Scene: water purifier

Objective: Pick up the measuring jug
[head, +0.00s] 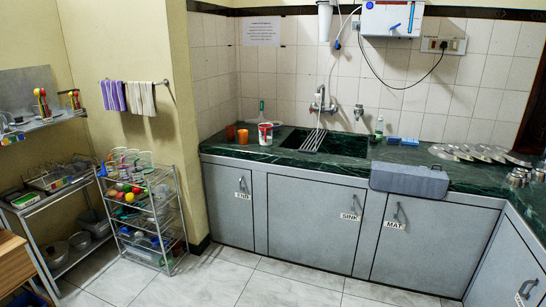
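A small white container with red markings (265,134), which looks like the measuring jug, stands upright on the dark green counter, left of the sink. It is too small in the head view to make out a handle or scale. Neither of my grippers shows in the head view, and nothing is touching the jug.
The sink (345,143) has a dark rack (313,141) at its left edge. Several metal lids (484,153) lie at right. A loaded wire rack (143,215) stands at left. The tiled floor (255,285) before the cabinets is clear.

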